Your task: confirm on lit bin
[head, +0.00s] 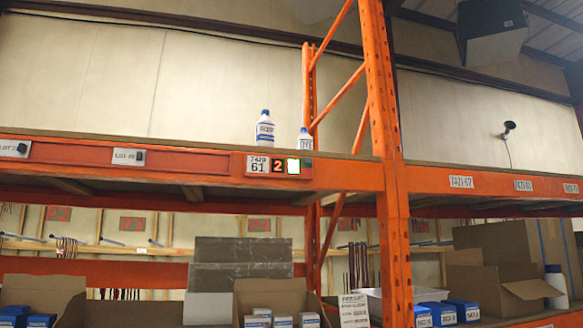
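A pick-light module (278,167) is fixed to the orange beam left of the upright. It carries a white label ending in 61, a dark display with a red "2", and a bright white lit button (293,168) with a green edge. On the shelf above it stand a larger white bottle (265,130) with a blue cap and a smaller white bottle (304,141), both upright. Neither of my grippers is in view.
The orange upright (383,120) stands right of the module. Two unlit tags (129,157) sit on the beam at left. The beam front is clear.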

